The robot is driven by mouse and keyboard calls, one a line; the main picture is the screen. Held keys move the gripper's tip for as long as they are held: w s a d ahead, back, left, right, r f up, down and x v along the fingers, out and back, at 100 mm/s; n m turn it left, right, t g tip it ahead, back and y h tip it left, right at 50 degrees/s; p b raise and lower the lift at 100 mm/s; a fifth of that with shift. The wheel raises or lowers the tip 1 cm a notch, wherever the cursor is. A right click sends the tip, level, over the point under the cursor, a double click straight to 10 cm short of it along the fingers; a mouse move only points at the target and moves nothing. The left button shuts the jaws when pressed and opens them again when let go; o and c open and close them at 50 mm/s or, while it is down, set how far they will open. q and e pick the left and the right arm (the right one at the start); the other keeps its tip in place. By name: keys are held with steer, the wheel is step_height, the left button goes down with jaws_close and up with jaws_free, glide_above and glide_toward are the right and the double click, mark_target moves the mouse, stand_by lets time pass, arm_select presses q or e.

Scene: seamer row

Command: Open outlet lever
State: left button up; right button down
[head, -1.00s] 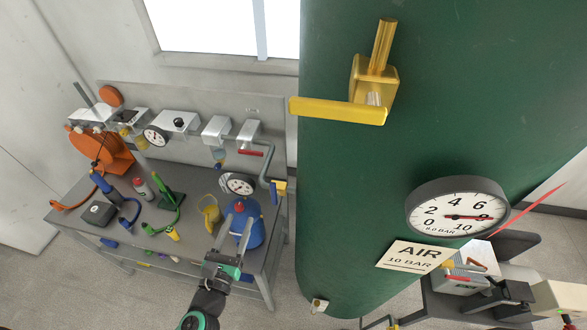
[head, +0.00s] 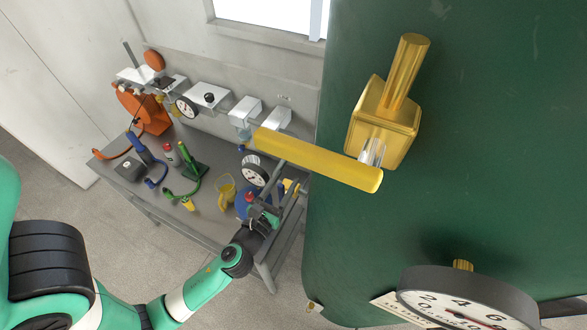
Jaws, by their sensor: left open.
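The outlet lever (head: 315,158) is a yellow bar on a brass valve body (head: 385,125) that sticks out of the green tank (head: 470,170). The bar points left, crosswise to the valve's upright brass pipe (head: 408,70). My left gripper (head: 292,178) comes up from the lower left and is open. Its fingers reach up to just below the lever's middle in the picture. The bar partly hides the fingertips, so I cannot tell whether they touch it. My right gripper is not in view.
A pressure gauge (head: 465,300) sticks out of the tank at the lower right. A grey workbench (head: 215,222) with several tools and a blue canister (head: 243,203) stands behind my left arm. Grey floor shows at the left.

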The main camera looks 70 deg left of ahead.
arm_select(q)
steer(key=shift+w+a, duration=0.45)
steer(key=shift+w, duration=0.15)
jaws_close()
stand_by(1.1)
